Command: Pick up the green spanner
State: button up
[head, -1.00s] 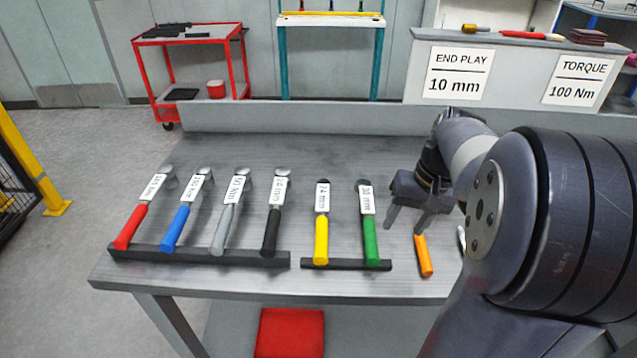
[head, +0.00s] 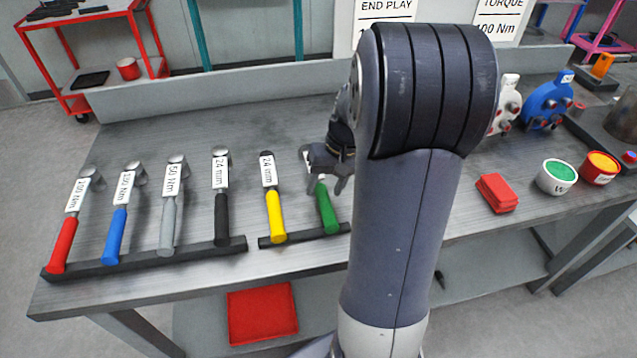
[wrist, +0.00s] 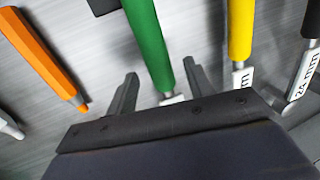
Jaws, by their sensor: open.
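The green spanner (head: 326,208) lies on the bench with its handle resting on a black rack (head: 300,236), beside the yellow spanner (head: 276,218). My gripper (head: 328,186) is open over the upper part of the green spanner and hides most of its label and head. In the wrist view the green handle (wrist: 148,45) runs between the two spread fingers (wrist: 160,90), one on each side of it. I cannot tell how far above the spanner the fingers are. Nothing is held.
A black-handled tool (head: 221,212) and grey, blue and red ones stand in a row to the left. An orange tool (wrist: 40,55) lies on the other side in the wrist view. A red block (head: 496,193) and two round tubs (head: 557,177) are on the right bench.

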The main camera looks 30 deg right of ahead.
jog(key=shift+x, duration=1.05)
grip_shut()
jog(key=shift+r, duration=0.1)
